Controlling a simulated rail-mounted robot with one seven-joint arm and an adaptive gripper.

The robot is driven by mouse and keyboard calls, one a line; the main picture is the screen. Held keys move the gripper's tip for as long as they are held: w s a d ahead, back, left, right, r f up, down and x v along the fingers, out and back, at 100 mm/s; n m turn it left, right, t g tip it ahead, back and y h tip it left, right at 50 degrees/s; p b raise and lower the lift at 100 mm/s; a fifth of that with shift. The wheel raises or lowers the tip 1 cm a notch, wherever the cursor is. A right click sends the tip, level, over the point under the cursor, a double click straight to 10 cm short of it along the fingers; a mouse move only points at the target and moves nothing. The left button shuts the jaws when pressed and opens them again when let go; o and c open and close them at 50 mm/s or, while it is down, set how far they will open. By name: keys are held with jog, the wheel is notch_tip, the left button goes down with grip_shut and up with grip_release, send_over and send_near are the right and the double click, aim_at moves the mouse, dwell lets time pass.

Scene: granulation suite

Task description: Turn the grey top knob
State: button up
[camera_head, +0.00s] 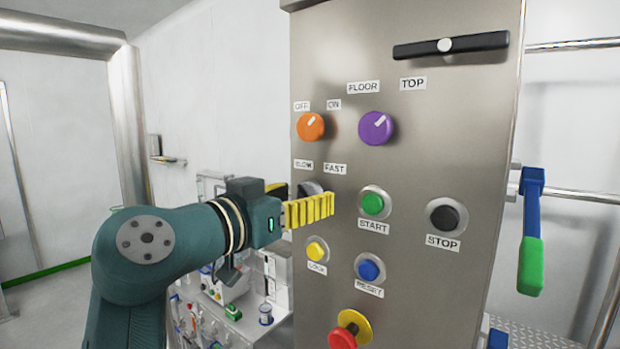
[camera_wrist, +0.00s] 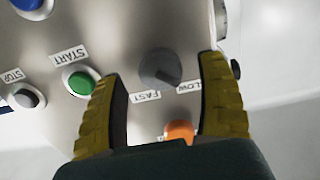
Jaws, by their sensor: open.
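The grey knob (camera_head: 311,187) sits on the steel panel under the SLOW and FAST labels. My yellow finger partly hides it in the head view. It shows whole in the wrist view (camera_wrist: 159,66), where its dark mark points toward the SLOW label (camera_wrist: 188,87). My gripper (camera_head: 321,200) is open at the panel, with its yellow fingers at the knob's height. In the wrist view the knob appears between the two fingertips of my gripper (camera_wrist: 166,67), with gaps on both sides. I cannot tell whether the tips reach around it or stop short.
An orange knob (camera_head: 310,126) and a purple knob (camera_head: 376,128) sit above. The green START button (camera_head: 373,204) is close to the right, with a yellow button (camera_head: 316,250) below. A black bar handle (camera_head: 450,45) is at the top. A cluttered bench (camera_head: 240,318) stands left.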

jog(key=shift+x, duration=1.2)
jog(key=c, duration=1.2)
jog(key=shift+m, duration=0.3)
jog(key=m, duration=0.3)
jog(key=shift+m, duration=0.3)
jog(key=m, duration=0.4)
jog(key=shift+m, duration=0.3)
jog(key=m, duration=0.9)
jog(key=shift+m, duration=0.3)
